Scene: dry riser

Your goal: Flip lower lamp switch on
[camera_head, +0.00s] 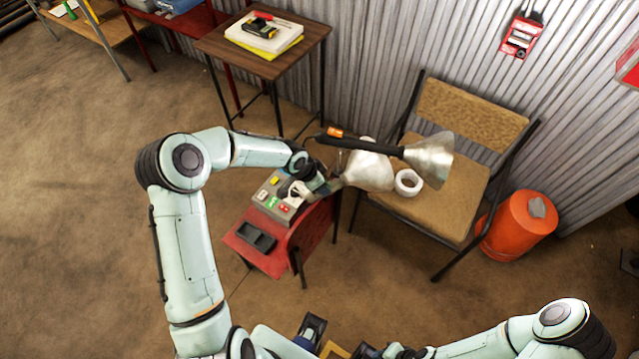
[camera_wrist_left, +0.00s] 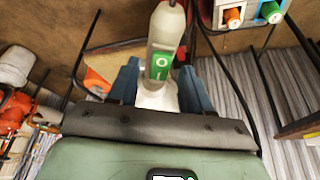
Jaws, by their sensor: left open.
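My left gripper (camera_head: 322,184) is at the lamp's handle in the head view. In the left wrist view its blue fingers (camera_wrist_left: 158,84) are open, one on each side of the handle; contact cannot be told. The upper lamp has a black handle with an orange switch (camera_head: 335,132) and a silver shade. My right gripper (camera_head: 338,343) is partly visible at the bottom edge.
A grey box with coloured buttons (camera_head: 279,199) stands on a red stool (camera_head: 262,258). A chair (camera_head: 450,190) holds a white tape roll (camera_head: 408,182). An orange bin (camera_head: 517,228) is at right.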

